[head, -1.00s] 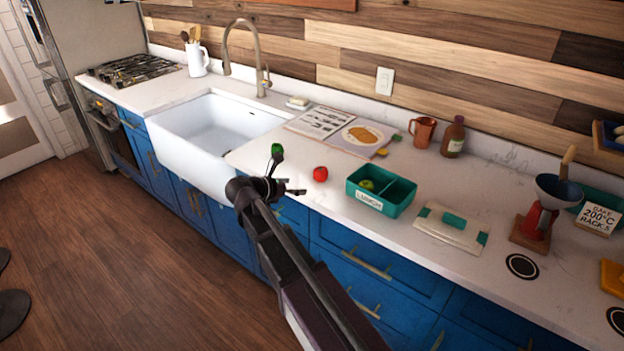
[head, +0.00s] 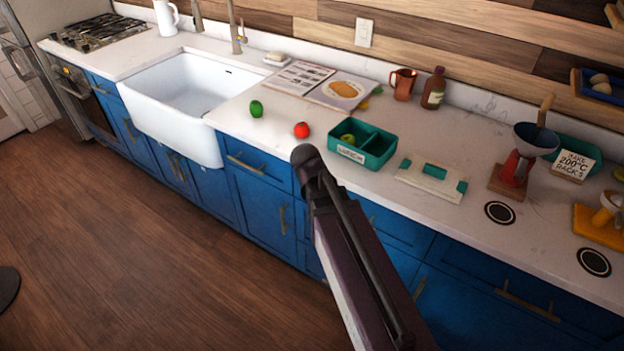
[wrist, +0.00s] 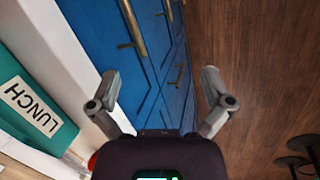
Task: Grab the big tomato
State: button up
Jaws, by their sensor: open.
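A round red tomato (head: 302,130) sits on the white counter near its front edge, left of the teal lunch box (head: 378,157). A red patch (wrist: 92,160) at the lower left of the wrist view is probably the same tomato, mostly hidden by my gripper's body. My gripper (wrist: 160,76) is open and empty in the wrist view, with blue cabinet fronts and floor beyond its fingers. In the head view my arm's end is just in front of the counter edge near the tomato; the fingers are hidden there.
A green fruit or vegetable (head: 256,109) lies left of the tomato. A lid (head: 432,180) lies right of the lunch box, and an open magazine (head: 341,91) behind. The sink (head: 190,88) is to the left. The front counter edge is close to my arm.

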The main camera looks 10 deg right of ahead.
jog(key=shift+s+f+m+g+y, duration=0.2)
jog(key=shift+s+m+y, duration=0.65)
jog(key=shift+s+m, duration=0.6)
jog(key=shift+s+f+m+g+y, duration=0.2)
jog(key=shift+s+m+y, duration=0.8)
jog(key=shift+m, duration=0.65)
jog(key=shift+s, duration=0.1)
